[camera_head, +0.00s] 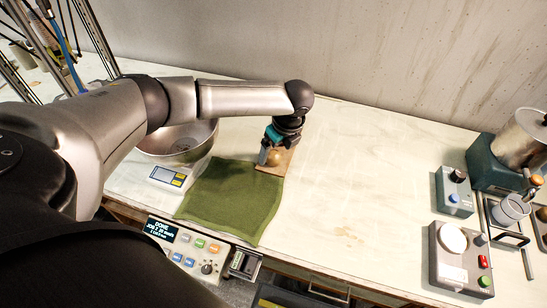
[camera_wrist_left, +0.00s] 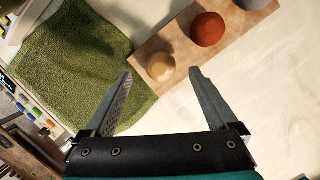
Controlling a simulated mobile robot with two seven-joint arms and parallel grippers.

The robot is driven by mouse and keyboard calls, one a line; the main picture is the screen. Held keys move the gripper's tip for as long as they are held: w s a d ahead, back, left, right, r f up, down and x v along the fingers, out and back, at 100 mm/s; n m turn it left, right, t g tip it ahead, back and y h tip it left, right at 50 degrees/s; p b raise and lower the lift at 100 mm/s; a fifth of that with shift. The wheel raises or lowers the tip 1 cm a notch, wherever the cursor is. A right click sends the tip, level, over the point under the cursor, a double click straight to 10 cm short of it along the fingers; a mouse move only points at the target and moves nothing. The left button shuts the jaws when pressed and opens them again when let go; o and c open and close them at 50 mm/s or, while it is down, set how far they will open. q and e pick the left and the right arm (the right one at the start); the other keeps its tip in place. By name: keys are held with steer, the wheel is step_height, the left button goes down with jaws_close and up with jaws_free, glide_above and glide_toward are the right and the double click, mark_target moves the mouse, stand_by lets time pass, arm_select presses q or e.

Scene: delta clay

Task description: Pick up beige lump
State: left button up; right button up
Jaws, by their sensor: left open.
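The beige lump (camera_wrist_left: 161,67) is a small round ball near the end of a brown board (camera_wrist_left: 258,31) in the left wrist view. In the head view the lump (camera_head: 274,154) shows just beside the fingers. My left gripper (camera_wrist_left: 160,85) is open, its two fingers apart on either side of the lump in the picture, with nothing held. In the head view my left gripper (camera_head: 266,154) is over the board (camera_head: 271,169), pointing down. I cannot tell the exact height of the fingers above the board. My right gripper is not in view.
A red-brown lump (camera_wrist_left: 207,29) sits beside the beige one, with a grey lump at the picture's top edge. A green cloth (camera_head: 235,197), scale (camera_head: 171,177) and metal bowl (camera_head: 183,146) lie left. Control boxes (camera_head: 460,255) stand right. The table's middle is clear.

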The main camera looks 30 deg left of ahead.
mark_target(275, 154)
arm_select(q)
steer(key=x, duration=0.3)
steer(key=shift+f, duration=0.2)
jaws_close()
stand_by(0.6)
